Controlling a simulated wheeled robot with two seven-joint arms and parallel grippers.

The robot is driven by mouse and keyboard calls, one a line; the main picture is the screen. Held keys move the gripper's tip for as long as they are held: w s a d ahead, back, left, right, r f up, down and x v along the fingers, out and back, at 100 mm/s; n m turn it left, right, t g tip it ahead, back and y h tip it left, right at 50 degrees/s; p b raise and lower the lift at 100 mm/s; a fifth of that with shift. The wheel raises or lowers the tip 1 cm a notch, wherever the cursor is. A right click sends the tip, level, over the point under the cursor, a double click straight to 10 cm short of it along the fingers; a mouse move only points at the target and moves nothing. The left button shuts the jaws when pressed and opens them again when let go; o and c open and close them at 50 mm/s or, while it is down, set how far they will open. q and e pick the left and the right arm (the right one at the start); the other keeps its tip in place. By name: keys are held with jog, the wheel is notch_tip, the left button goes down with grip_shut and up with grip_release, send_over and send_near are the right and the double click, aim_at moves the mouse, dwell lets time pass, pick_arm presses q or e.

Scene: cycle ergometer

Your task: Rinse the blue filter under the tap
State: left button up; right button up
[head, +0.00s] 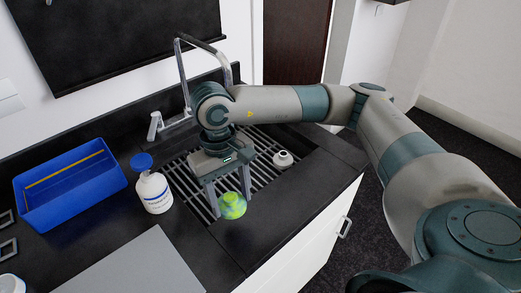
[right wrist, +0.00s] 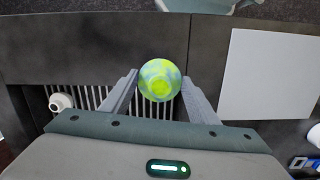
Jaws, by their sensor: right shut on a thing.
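My right gripper (head: 230,198) reaches down over the sink's front edge and is shut on a round, mottled yellow-green and blue thing (head: 232,206). In the right wrist view this round thing (right wrist: 159,80) sits between the fingertips. I cannot tell whether it is the filter; no plainly blue filter shows. The tap (head: 182,72) is a tall metal spout arching over the back of the sink, with a lever (head: 155,126) at its left. The arm hides part of the spout and sink. No running water shows. My left gripper is out of view.
A small white round thing (head: 283,159) sits on the slatted sink grate (head: 176,178), right of the gripper. A white bottle with a blue cap (head: 153,190) stands left of the sink. Beyond it is a blue tray (head: 70,190). A grey-white sheet (head: 135,268) lies in front.

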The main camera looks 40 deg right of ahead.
jog(key=shift+s+d, duration=0.15)
jog(key=shift+d, duration=0.15)
